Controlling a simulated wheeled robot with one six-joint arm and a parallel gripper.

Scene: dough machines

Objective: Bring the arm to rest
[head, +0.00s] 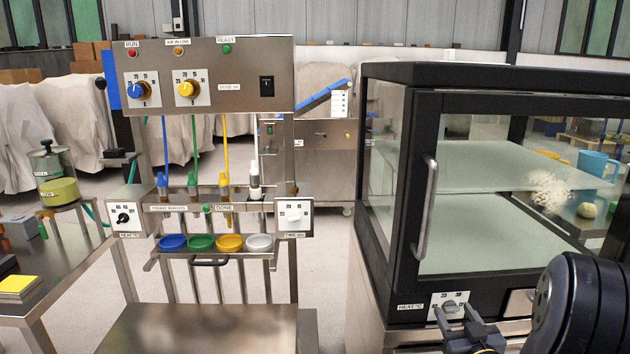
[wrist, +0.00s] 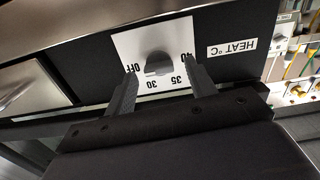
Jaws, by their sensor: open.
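My gripper (head: 476,326) is at the lower right in the head view, in front of the heat knob of the glass-doored cabinet. In the wrist view its two dark fingers (wrist: 157,88) are apart, one on each side of the grey heat knob (wrist: 158,64). I cannot tell whether the fingers touch the knob. The knob sits on a white dial plate (wrist: 204,40) marked OFF, 30, 35 and 40, which appears upside down there. My dark arm fills the lower right corner of the head view.
The cabinet (head: 400,200) has a vertical door handle (head: 427,205) just above my gripper. A steel dosing machine (head: 215,80) with coloured bowls stands at the left. A side table (head: 60,270) is at far left. Floor (head: 330,270) shows between machine and cabinet.

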